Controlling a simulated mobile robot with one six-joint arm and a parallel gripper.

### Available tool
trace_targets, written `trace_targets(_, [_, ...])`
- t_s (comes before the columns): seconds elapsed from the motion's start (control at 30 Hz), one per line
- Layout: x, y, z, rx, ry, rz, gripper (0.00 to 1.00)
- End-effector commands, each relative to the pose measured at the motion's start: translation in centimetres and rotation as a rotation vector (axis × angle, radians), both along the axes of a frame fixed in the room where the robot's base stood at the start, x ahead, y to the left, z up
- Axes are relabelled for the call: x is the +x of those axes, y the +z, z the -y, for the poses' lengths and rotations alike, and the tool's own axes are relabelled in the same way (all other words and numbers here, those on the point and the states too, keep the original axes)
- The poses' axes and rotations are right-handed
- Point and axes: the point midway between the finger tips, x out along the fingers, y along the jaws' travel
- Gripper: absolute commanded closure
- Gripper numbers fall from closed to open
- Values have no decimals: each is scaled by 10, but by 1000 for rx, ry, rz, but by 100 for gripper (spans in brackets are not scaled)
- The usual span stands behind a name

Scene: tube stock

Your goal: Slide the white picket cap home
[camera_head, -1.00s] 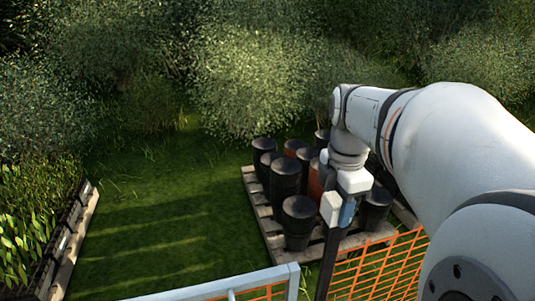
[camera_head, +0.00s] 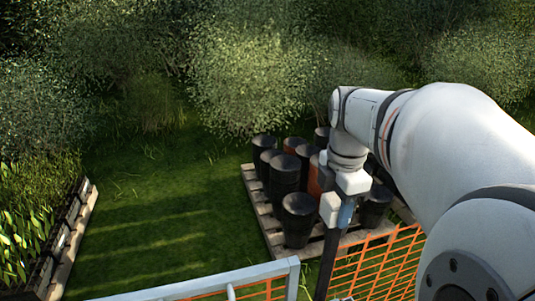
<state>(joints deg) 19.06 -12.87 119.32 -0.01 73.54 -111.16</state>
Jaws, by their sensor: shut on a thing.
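The white picket cap (camera_head: 330,209) is a small white block at the top of a dark upright picket (camera_head: 328,262), right of the picture's middle. It looks in line with the picket and at its top end. I cannot tell how far down over the picket it sits. My gripper (camera_head: 344,211) is just right of the cap, below my white wrist, and is shut on the cap. The fingertips are small in the picture and partly hidden by the cap.
A pale metal rail (camera_head: 230,281) with orange mesh crosses the front. More orange mesh (camera_head: 385,267) stands right of the picket. Behind, a wooden pallet (camera_head: 262,218) holds several black and rust-coloured pots. A planter (camera_head: 68,245) stands at left, with open grass (camera_head: 160,225) between.

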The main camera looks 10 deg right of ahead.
Motion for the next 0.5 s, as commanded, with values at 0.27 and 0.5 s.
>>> trace_targets(0.27, [0, -13, 0, 0, -1, -1, 78])
trace_targets(0.5, [0, -23, 0, 0, -1, -1, 78])
